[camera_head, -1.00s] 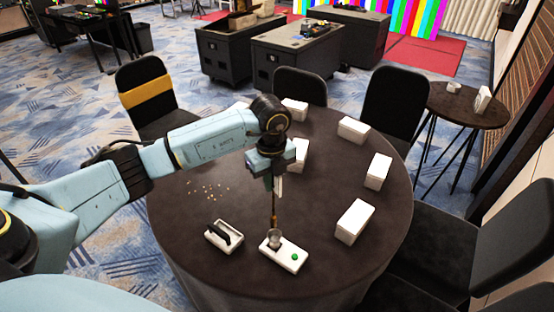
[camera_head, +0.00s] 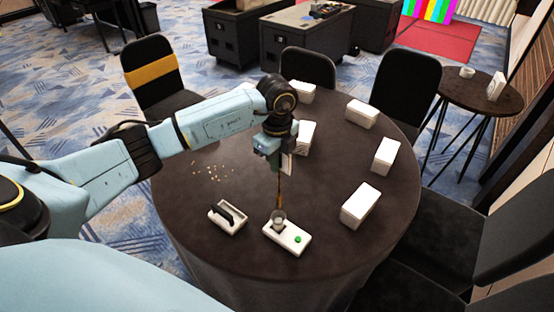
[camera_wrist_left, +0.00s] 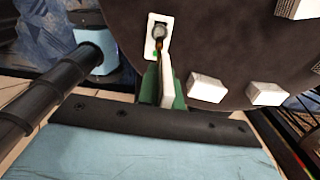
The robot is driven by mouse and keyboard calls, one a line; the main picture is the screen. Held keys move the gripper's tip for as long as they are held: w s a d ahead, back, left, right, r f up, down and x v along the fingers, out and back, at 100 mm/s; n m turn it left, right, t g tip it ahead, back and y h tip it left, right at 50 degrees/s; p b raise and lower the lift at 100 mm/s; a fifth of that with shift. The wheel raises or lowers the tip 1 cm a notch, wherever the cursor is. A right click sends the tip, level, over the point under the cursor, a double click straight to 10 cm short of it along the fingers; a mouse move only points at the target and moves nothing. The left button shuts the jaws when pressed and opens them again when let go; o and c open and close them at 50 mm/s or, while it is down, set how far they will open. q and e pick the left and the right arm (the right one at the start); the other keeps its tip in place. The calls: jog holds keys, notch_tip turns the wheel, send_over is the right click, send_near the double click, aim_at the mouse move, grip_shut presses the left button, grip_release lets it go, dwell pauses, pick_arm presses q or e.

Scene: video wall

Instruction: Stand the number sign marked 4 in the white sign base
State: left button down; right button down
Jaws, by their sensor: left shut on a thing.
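My left gripper (camera_head: 276,160) is shut on the number sign, a thin white panel (camera_wrist_left: 167,88) with a brown stem, above the table. Its green fingers grip the panel in the left wrist view. No number is readable from here. The stem points down to a small grey cup on the white sign base (camera_head: 292,239), which carries a green spot and lies flat near the table's front. The base also shows in the left wrist view (camera_wrist_left: 151,46). I cannot tell whether the stem's tip is inside the cup or just above it. My right gripper is not in view.
A white tray (camera_head: 216,219) with a dark object stands left of the base. Small tan bits (camera_head: 220,172) lie on the round dark table (camera_head: 330,180). Several white blocks (camera_head: 361,207) line its right and back. Black chairs (camera_head: 405,85) surround it.

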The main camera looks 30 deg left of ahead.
pick_arm(q)
jog(key=shift+f+b, duration=3.15)
jog(key=shift+f, duration=1.7)
jog(key=shift+f+b, duration=1.45)
jog(key=shift+f, duration=0.6)
jog(key=c, duration=1.5)
grip_release()
notch_tip(320, 180, up, 14)
jog(key=shift+f, duration=0.25)
